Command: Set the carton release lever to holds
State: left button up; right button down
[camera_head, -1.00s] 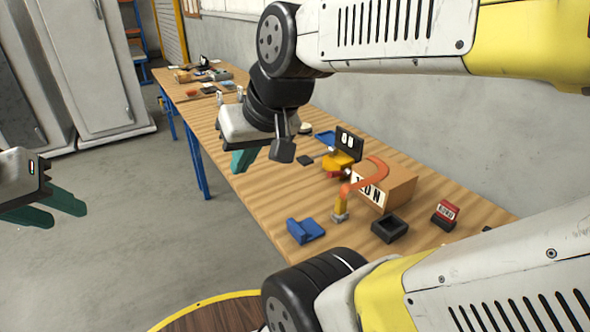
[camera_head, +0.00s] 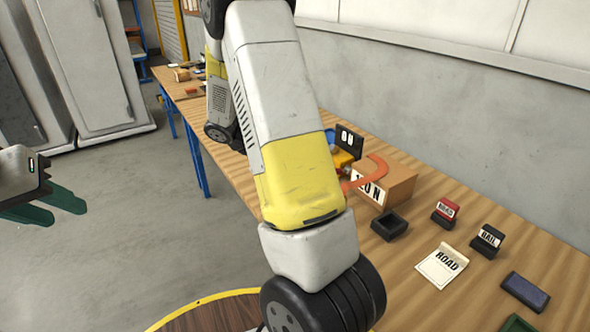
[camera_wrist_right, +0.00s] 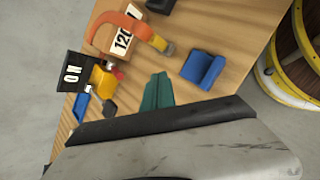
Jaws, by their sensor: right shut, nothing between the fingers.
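A cardboard carton (camera_head: 400,186) with a black-on-white label stands on the wooden bench; part of it shows in the right wrist view (camera_wrist_right: 122,42). An orange curved arm (camera_head: 378,168) arches over the carton; I cannot tell for sure that it is the release lever. In the right wrist view the orange arm (camera_wrist_right: 122,20) ends in a grey-tipped foot. My right gripper (camera_wrist_right: 160,78) is shut and empty, apart from the orange arm and the blue block (camera_wrist_right: 203,68). My right arm hides it in the head view. My left gripper (camera_head: 52,203) is open and empty over the floor.
A yellow device (camera_head: 340,158) with a black sign (camera_head: 349,140) stands beside the carton. A black open tray (camera_head: 389,224), a ROAD card (camera_head: 442,264) and small labelled blocks lie nearer. A wall runs along the bench's far side.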

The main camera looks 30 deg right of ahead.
jog(key=w+d+f+n+t+h, duration=0.1)
jog(key=w+d+f+n+h, duration=0.1)
jog(key=w+f, duration=0.1)
jog(key=w+d+f+n+h, duration=0.1)
jog(key=w+f+n+h, duration=0.1)
jog(key=f+n, duration=0.1)
jog(key=w+d+f+n+t+h, duration=0.1)
jog(key=w+d+f+n+h, duration=0.1)
jog(key=w+f+n+h, duration=0.1)
jog(key=shift+w+d+f+t, duration=0.15)
jog(key=shift+w+d+f, duration=0.05)
jog(key=shift+f, duration=0.25)
jog(key=shift+w+d+f+t, duration=0.15)
jog(key=shift+f, duration=0.25)
send_near(338, 172)
jog(key=d+f, duration=0.1)
jog(key=w+f, duration=0.1)
jog(key=d+f, duration=0.1)
jog(key=shift+w+d+f, duration=0.25)
jog(key=shift+d+f, duration=0.05)
jog(key=shift+f, duration=0.1)
